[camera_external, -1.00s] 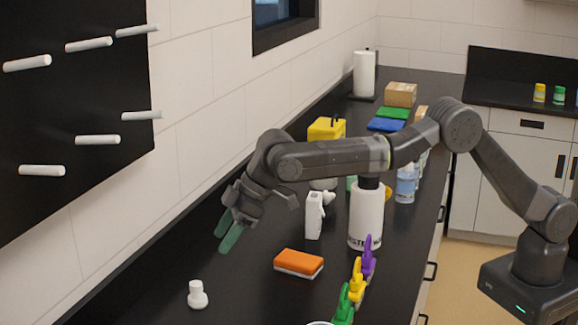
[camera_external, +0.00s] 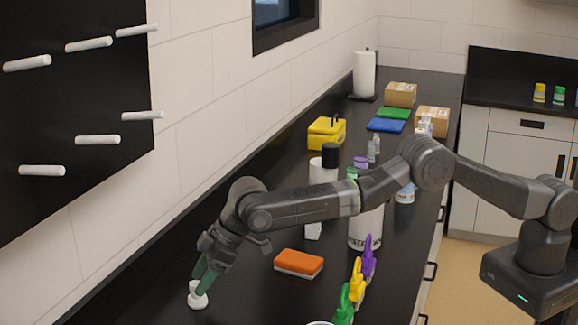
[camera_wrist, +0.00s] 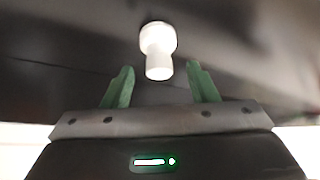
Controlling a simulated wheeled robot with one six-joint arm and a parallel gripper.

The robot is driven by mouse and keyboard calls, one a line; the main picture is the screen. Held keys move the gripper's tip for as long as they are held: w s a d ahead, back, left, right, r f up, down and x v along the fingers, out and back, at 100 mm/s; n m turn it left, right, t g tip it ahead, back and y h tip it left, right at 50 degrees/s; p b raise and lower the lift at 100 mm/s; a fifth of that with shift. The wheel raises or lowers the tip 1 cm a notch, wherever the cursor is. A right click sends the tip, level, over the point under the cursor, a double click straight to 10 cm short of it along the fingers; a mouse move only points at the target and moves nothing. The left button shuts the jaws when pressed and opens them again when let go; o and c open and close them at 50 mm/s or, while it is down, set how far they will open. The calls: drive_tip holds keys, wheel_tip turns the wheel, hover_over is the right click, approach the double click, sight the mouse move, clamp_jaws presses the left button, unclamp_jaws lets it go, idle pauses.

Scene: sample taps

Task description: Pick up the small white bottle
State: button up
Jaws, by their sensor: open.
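The small white bottle (camera_external: 197,299) stands on the black counter at the lower left in the external view. In the wrist view the bottle (camera_wrist: 158,48) shows ahead of and midway between the two green fingertips (camera_wrist: 160,70). The fingers are apart with nothing held, and a gap shows on both sides of the bottle. I cannot tell whether a finger touches it.
An orange and white sponge (camera_external: 299,263) lies right of my gripper. Green, yellow and purple clips (camera_external: 356,280) stand near the counter's front edge. The wall (camera_external: 190,140) runs along the left.

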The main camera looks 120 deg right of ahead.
drive_tip(key=shift+w+f, duration=0.15)
drive_tip(key=shift+f, duration=0.15)
clamp_jaws()
